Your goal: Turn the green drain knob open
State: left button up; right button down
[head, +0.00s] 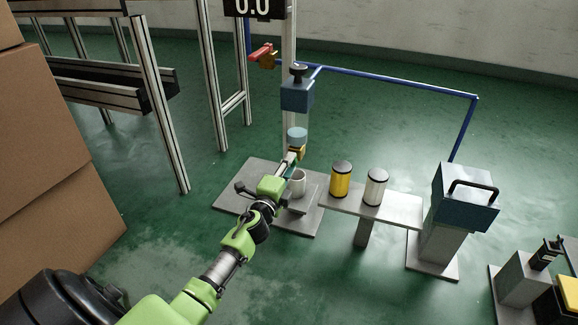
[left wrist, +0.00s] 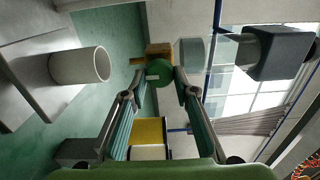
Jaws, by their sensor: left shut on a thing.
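The green drain knob (left wrist: 158,72) sits between the fingertips of my left gripper (left wrist: 160,80) in the left wrist view. A brass fitting (left wrist: 158,51) is right behind it, next to a clear-blue bowl (left wrist: 191,52). In the head view my left gripper (head: 290,161) reaches up to the brass fitting (head: 299,151) under the bowl (head: 297,134); the knob itself is hidden there by the fingers. The fingers are shut on the knob. A blue regulator block (head: 297,95) with a black top knob is above the bowl. My right gripper is not in view.
A yellow canister (head: 341,180) and a white canister (head: 375,188) stand on a shelf to the right. A red-handled valve (head: 262,54) is up left. Cardboard boxes (head: 55,150) fill the left.

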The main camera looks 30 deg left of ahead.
pick_arm(q)
jog(key=o, duration=1.1)
jog(key=shift+c, duration=0.2)
jog(key=v, duration=1.2)
jog(key=shift+f, duration=0.1)
